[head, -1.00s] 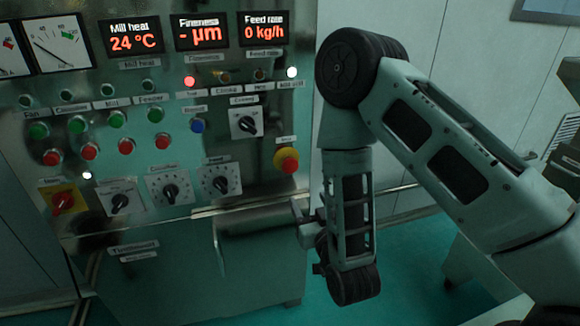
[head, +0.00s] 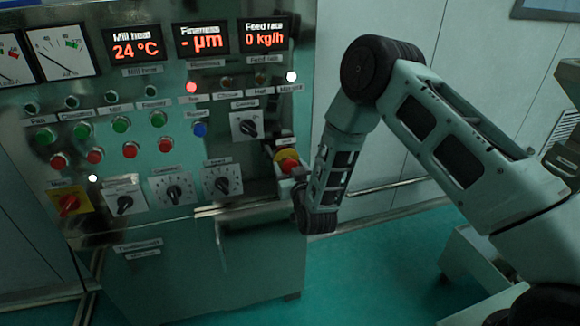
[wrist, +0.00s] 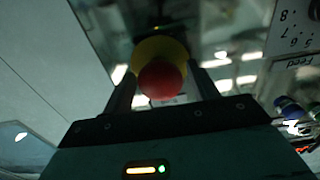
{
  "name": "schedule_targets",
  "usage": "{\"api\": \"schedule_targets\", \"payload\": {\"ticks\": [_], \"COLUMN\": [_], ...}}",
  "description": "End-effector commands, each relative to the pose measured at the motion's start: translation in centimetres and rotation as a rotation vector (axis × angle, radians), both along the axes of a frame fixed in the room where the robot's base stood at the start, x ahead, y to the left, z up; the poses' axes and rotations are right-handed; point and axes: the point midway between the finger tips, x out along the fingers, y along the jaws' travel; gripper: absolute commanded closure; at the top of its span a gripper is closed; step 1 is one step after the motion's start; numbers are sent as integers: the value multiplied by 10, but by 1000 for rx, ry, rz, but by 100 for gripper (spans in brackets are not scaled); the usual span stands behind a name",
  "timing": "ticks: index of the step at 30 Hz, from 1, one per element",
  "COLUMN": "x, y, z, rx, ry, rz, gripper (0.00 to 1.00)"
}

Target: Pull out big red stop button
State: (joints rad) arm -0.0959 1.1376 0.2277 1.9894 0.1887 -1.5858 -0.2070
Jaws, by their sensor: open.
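The big red stop button (head: 288,164) sits on a yellow base at the right edge of the control panel in the head view. In the wrist view the red button (wrist: 160,80) shows in front of its yellow ring, between my fingers. My gripper (wrist: 162,90) is open, with one finger on each side of the button; I cannot tell whether either finger touches it. In the head view my gripper (head: 292,178) is at the button's lower right, partly hidden by my wrist.
The metal control panel (head: 120,215) holds several green and red buttons, displays and dials. A Feed dial (head: 221,183) is left of the stop button. A ledge (head: 262,210) juts out below. A wall rail (head: 385,186) runs to the right.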

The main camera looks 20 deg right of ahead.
Motion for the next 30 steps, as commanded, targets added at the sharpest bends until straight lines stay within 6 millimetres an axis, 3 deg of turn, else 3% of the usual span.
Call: {"api": "schedule_targets", "payload": {"ticks": [9, 15, 29, 30], "x": [3, 3, -7, -7], "y": [0, 0, 0, 0], "z": [0, 0, -1, -1], "rx": [0, 0, 0, 0], "ry": [0, 0, 3, 3], "rz": [0, 0, 0, 0], "gripper": [41, 97, 97, 48]}}
